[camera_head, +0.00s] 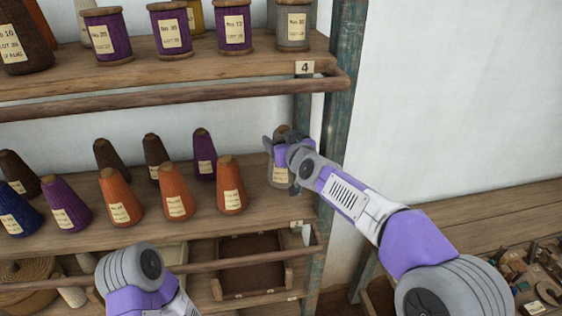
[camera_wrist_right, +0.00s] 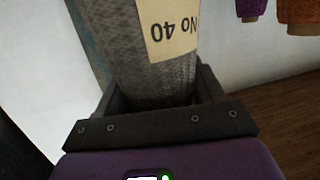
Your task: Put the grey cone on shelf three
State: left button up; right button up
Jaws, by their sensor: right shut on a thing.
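The grey cone is in my right gripper (camera_head: 283,146) at the right end of the middle shelf (camera_head: 262,210). In the head view the cone's lower part (camera_head: 279,178), with a cream label, shows below the fingers. I cannot tell whether its base touches the board. In the right wrist view the grey cone (camera_wrist_right: 150,50) stands between the two dark fingers, its label reading "No 40" upside down. The shelf above carries a "4" tag (camera_head: 304,67); the middle shelf's small tag (camera_head: 296,224) is too small to read. My left gripper is out of view.
Orange cones (camera_head: 230,186) and a purple cone (camera_head: 204,155) stand left of the grey cone, with a gap between. Spools (camera_head: 233,28) line the shelf above, behind a wooden front rail (camera_head: 170,95). A blue-green post (camera_head: 341,100) bounds the right side. A cluttered bench (camera_head: 480,225) is at right.

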jog(key=f+b, duration=0.1)
jog(key=f, duration=0.5)
jog(key=shift+s+d+b, duration=0.1)
jog(key=shift+s+b, duration=0.1)
jog(key=shift+b, duration=0.15)
jog(key=shift+w+f, duration=0.25)
jog(key=shift+f, duration=0.15)
jog(key=shift+s+f, duration=0.1)
jog(key=shift+f, duration=0.05)
jog(key=o, duration=1.5)
jog(key=shift+o, duration=0.2)
